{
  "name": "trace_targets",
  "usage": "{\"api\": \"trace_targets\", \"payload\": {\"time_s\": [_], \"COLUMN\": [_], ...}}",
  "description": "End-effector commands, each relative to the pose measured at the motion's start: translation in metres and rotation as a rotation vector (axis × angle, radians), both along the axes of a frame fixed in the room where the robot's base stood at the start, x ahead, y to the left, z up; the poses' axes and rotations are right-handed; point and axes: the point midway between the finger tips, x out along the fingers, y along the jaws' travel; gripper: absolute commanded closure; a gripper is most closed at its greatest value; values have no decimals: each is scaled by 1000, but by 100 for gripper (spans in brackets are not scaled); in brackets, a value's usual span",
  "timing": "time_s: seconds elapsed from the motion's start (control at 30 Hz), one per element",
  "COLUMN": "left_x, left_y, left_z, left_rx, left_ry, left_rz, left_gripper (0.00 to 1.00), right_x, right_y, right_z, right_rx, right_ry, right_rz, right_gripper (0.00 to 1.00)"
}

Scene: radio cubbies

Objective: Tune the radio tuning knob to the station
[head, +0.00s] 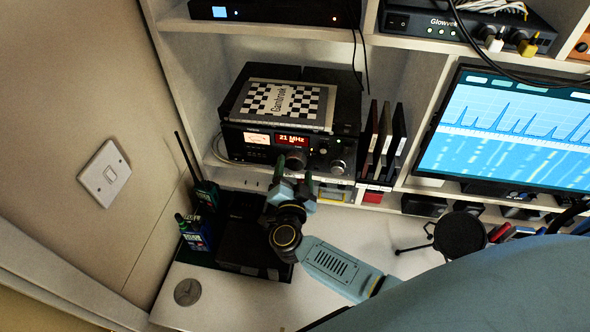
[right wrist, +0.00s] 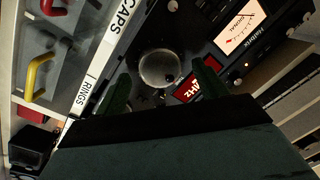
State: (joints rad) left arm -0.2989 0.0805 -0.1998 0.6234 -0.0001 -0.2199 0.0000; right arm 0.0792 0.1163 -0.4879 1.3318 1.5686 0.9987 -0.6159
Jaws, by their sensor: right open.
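The black radio (head: 322,140) sits in a shelf cubby in the head view, with a lit meter and a red display (head: 291,139) reading 21 MHz. Its large round tuning knob (head: 295,160) is below the display. In the right wrist view the knob (right wrist: 160,68) shows as a grey disc ahead of the gripper. My right gripper (head: 294,174) is open in front of the radio's lower front. Its green fingers (right wrist: 163,82) stand on either side of the knob in the right wrist view; I cannot tell whether they touch it. My left gripper is not in view.
A checkered box (head: 290,103) lies on the radio. Upright dark cases (head: 384,140) stand to its right, then a monitor (head: 508,130). Handheld radios (head: 197,232) and a dark box (head: 245,245) stand on the desk below. Labelled drawers with handles (right wrist: 40,78) lie under the radio shelf.

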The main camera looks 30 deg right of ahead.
Motion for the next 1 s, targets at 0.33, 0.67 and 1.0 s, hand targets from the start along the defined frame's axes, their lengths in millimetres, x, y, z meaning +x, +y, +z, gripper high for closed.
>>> {"api": "trace_targets", "payload": {"time_s": [0.33,0.67,1.0], "left_x": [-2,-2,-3], "left_y": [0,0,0], "left_z": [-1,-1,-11], "left_rx": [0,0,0], "left_ry": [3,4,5], "left_rz": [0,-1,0], "left_gripper": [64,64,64], "right_x": [8,7,6], "right_y": [-5,-5,-4], "right_z": [0,0,-4], "right_rx": [0,0,110], "right_ry": [1,1,-79], "right_rz": [-1,-1,-3], "right_gripper": [28,62,73]}}
